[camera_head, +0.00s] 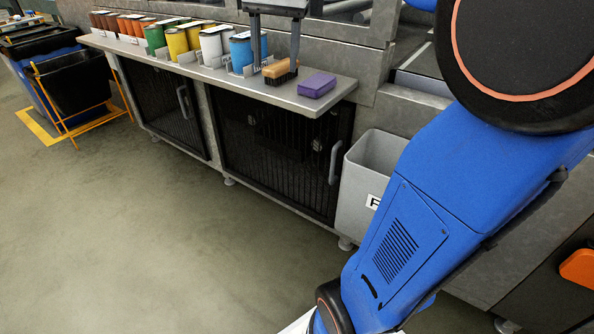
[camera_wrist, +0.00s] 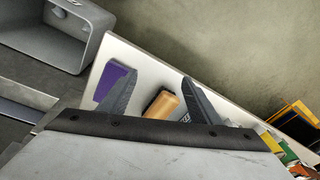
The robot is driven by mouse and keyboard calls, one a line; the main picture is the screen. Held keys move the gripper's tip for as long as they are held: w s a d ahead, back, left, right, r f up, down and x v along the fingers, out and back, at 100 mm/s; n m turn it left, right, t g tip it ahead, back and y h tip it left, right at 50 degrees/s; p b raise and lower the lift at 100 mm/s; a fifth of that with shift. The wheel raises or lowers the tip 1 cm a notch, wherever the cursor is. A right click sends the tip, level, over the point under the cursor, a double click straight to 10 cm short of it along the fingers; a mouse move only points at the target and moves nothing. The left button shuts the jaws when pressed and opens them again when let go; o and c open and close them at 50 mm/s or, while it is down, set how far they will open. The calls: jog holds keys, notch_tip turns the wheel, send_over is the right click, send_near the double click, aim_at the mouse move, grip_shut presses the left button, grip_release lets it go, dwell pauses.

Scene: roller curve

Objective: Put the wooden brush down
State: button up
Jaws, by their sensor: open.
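The wooden brush (camera_head: 281,69) has a tan wooden back and dark bristles. It sits bristles down on the grey counter (camera_head: 228,79), near the front edge. My gripper (camera_head: 275,60) is open above the brush, with its two fingers pointing down on either side of it. In the wrist view the brush (camera_wrist: 162,103) lies between the spread fingers of my gripper (camera_wrist: 160,78), with a visible gap to each finger. The jaw ends hide part of the counter behind.
A purple block (camera_head: 317,85) lies just right of the brush; a blue can (camera_head: 243,52) and several coloured cans stand to its left. A grey bin (camera_head: 372,165) stands below the counter's right end. The floor in front is clear.

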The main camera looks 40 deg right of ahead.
jog(key=s+a+f+n+t, duration=0.1)
jog(key=s+a+f+n, duration=0.3)
jog(key=s+f, duration=0.6)
jog(key=s+a+f+n+t, duration=0.2)
jog(key=s+a+f+n, duration=0.2)
jog(key=s+f, duration=0.6)
notch_tip(320, 180, down, 3)
jog(key=shift+s+a+r+n, duration=0.1)
jog(key=shift+s+a+n, duration=0.25)
jog(key=shift+n, duration=0.35)
jog(key=shift+o, duration=0.4)
jog(key=shift+d, duration=0.1)
